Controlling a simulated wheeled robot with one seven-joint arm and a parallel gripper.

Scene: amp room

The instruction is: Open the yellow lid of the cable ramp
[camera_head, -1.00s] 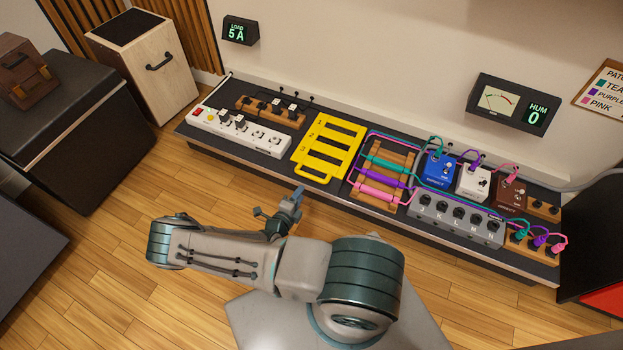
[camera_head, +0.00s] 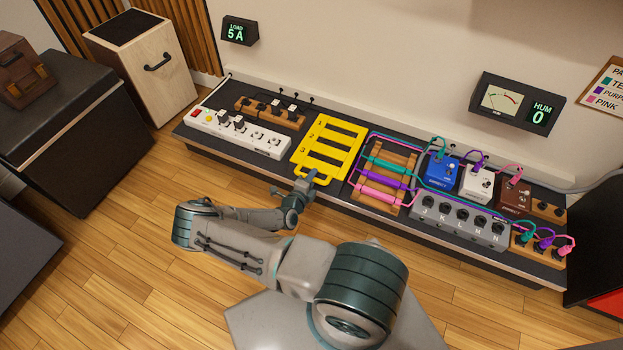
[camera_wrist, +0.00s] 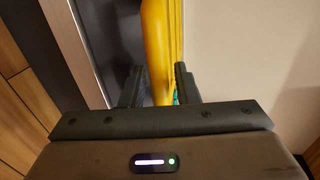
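The yellow lid (camera_head: 330,148) of the cable ramp, with several slots, lies flat on the dark board, with a handle loop at its front edge. My gripper (camera_head: 308,181) is at that front handle, and its tips partly hide it. In the wrist view, the yellow part (camera_wrist: 157,50) runs between the two dark fingers of my gripper (camera_wrist: 159,86). The fingers are apart, with a dark gap between the yellow part and the left finger. I see no clear grip on it.
On the board (camera_head: 210,146), a white power strip (camera_head: 238,133) lies left of the lid. A wooden rack with coloured cables (camera_head: 385,177) stands close on its right, with a grey box (camera_head: 458,219) and pedals (camera_head: 440,169) beyond. The wall is behind; the floor in front is clear.

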